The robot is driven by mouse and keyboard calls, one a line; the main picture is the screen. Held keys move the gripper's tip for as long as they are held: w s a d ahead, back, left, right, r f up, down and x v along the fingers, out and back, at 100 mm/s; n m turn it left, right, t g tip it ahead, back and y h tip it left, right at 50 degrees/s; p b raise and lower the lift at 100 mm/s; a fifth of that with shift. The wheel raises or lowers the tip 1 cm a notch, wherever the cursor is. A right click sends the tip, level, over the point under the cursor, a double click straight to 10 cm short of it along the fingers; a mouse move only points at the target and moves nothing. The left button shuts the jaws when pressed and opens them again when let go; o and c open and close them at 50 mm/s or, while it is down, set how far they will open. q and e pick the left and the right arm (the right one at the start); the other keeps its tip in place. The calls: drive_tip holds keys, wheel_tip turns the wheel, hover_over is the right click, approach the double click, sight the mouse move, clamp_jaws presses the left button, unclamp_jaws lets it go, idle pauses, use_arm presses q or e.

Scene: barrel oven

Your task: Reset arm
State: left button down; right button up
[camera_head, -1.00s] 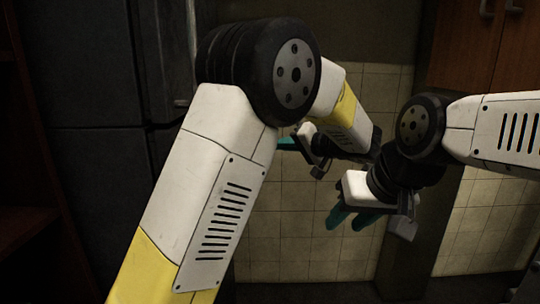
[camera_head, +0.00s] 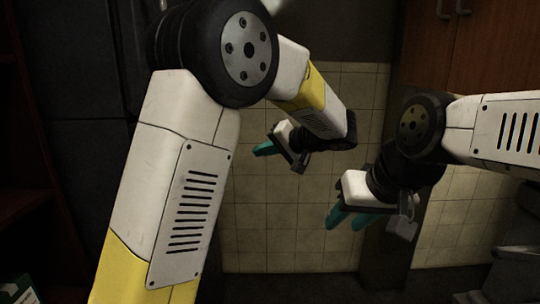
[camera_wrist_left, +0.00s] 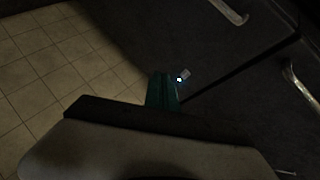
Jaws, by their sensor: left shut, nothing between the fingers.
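My left gripper (camera_head: 262,149) is left of centre in the head view, below its bent white and yellow arm. Its teal fingers point left and hold nothing. In the left wrist view the same gripper (camera_wrist_left: 162,80) shows its teal fingers together, with dark panels beyond them. My right gripper (camera_head: 345,220) is right of centre and lower down. Its two teal fingers point down and to the left, spread apart, with nothing seen between them. The two grippers are apart from each other.
A tall dark appliance or cabinet (camera_head: 75,130) is at the left. A brown cabinet (camera_head: 500,50) with handles is at the upper right. A green and white box (camera_head: 20,290) shows at the lower left corner.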

use_arm(q)
drive_tip(key=s+a+f+g+h, duration=0.3)
drive_tip(key=s+a+g+h, duration=0.2)
drive_tip(key=s+a, duration=0.65)
drive_tip(key=s+n+t+h, duration=0.1)
drive_tip(key=s+h, duration=0.6)
drive_tip(key=s, duration=0.8)
drive_tip(key=shift+s+a+f+n+t, duration=0.3)
drive_tip(key=shift+a+f+t, duration=0.1)
drive_tip(key=shift+t, duration=0.3)
